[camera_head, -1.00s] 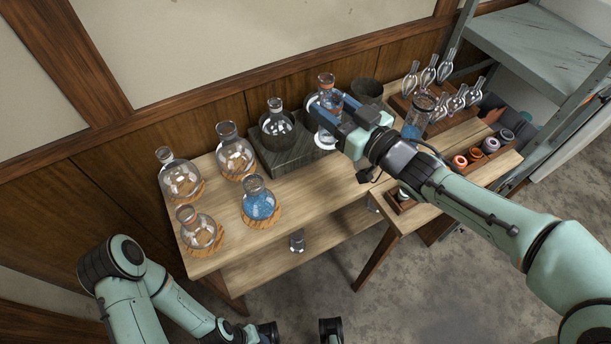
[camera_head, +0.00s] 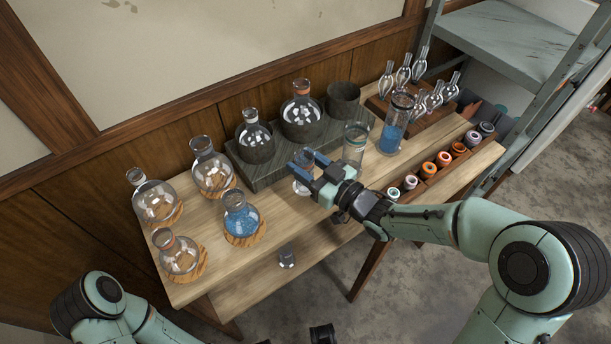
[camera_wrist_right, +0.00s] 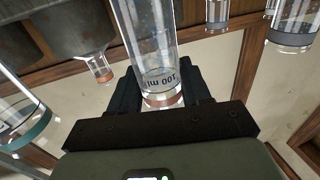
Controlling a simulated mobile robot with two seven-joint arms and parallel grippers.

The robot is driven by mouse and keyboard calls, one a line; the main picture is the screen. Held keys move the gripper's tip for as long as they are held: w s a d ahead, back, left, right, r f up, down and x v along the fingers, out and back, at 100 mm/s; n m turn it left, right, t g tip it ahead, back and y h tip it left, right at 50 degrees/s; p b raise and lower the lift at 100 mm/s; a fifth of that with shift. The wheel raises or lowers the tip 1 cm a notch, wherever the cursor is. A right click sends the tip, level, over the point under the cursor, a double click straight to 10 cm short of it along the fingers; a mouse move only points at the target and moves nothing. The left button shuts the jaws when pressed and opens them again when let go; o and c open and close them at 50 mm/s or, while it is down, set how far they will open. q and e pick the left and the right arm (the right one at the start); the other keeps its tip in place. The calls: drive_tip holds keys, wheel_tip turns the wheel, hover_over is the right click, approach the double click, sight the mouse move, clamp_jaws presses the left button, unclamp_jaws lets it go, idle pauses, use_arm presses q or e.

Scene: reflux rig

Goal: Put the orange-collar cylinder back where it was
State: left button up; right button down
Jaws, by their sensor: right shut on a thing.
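The orange-collar cylinder (camera_head: 302,174) is a clear glass cylinder held between the fingers of my right gripper (camera_head: 312,168), in front of the grey stand. In the right wrist view the cylinder (camera_wrist_right: 148,45) shows its orange collar and a "100 ml" mark between the dark fingers of the gripper (camera_wrist_right: 162,88); it looks empty. I cannot tell whether its foot touches the table. A second clear cylinder with a teal collar (camera_head: 354,146) stands just to its right. A cylinder with blue liquid (camera_head: 391,130) stands farther right. My left gripper (camera_head: 322,334) shows only in part at the bottom edge.
The grey stand (camera_head: 270,174) bears dark mantles with round flasks behind the gripper. Several flasks on cork rings stand left, one with blue liquid (camera_head: 241,217). A rack of coloured-collar pieces (camera_head: 430,172) lies right. Bare table (camera_head: 285,215) lies in front of the stand.

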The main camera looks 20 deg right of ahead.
drive_tip(key=shift+f+b, duration=0.4)
drive_tip(key=shift+f, duration=1.75)
drive_tip(key=shift+f, duration=0.1)
drive_tip(key=shift+f+b, duration=0.15)
drive_tip(key=shift+b, duration=0.15)
drive_tip(key=c, duration=0.5)
unclamp_jaws()
drive_tip(key=shift+r+p, duration=0.35)
drive_tip(key=v, duration=1.2)
